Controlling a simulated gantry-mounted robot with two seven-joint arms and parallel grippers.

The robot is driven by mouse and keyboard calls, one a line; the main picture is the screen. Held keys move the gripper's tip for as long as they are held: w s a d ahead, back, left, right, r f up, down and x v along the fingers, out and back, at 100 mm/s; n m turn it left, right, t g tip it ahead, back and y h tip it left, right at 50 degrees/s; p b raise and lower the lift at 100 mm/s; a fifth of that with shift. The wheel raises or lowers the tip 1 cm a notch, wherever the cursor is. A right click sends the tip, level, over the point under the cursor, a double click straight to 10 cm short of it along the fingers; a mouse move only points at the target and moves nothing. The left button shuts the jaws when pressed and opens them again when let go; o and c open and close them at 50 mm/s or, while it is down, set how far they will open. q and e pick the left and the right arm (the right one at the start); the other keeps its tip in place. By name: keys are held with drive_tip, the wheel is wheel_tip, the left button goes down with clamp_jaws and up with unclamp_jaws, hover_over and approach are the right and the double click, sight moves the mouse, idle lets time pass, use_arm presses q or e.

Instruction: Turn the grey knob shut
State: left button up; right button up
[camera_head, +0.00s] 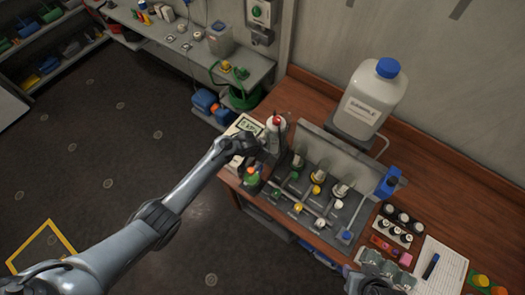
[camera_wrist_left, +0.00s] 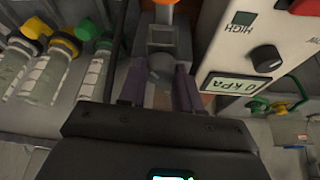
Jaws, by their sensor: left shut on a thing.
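My left gripper (camera_head: 252,146) reaches in from the left at the bench's left end, beside the white gauge box. In the left wrist view its two dark jaws (camera_wrist_left: 160,88) are closed on the grey knob (camera_wrist_left: 160,68), just in front of a grey block with an orange part above it. The jaws cover the knob's sides, and its turn angle cannot be told. My right gripper's jaws do not show.
A grey manifold (camera_head: 300,192) with several glass tubes and coloured knobs stands right of my gripper. A big white bottle (camera_head: 370,102) with a blue cap is behind it. Small vials (camera_head: 398,224) and a paper sheet (camera_head: 440,265) lie at the right. Open floor (camera_head: 90,150) is left.

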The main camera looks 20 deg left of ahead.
use_arm(q)
drive_tip(key=shift+w+a+m+h, duration=0.1)
drive_tip(key=shift+m+h, duration=0.2)
drive_tip(key=shift+m, duration=0.6)
drive_tip(key=shift+m+g+h, duration=0.3)
drive_tip(key=shift+m, duration=0.6)
drive_tip(key=shift+m+g+h+b, duration=0.5)
drive_tip(key=shift+m+b, duration=0.45)
drive_tip(key=shift+m, duration=0.85)
drive_tip(key=o, duration=0.8)
drive_tip(key=shift+c, duration=0.2)
drive_tip(key=p+v, duration=0.1)
drive_tip(key=v, duration=0.9)
drive_tip(key=shift+a+r, duration=0.15)
drive_tip(key=shift+r, duration=0.25)
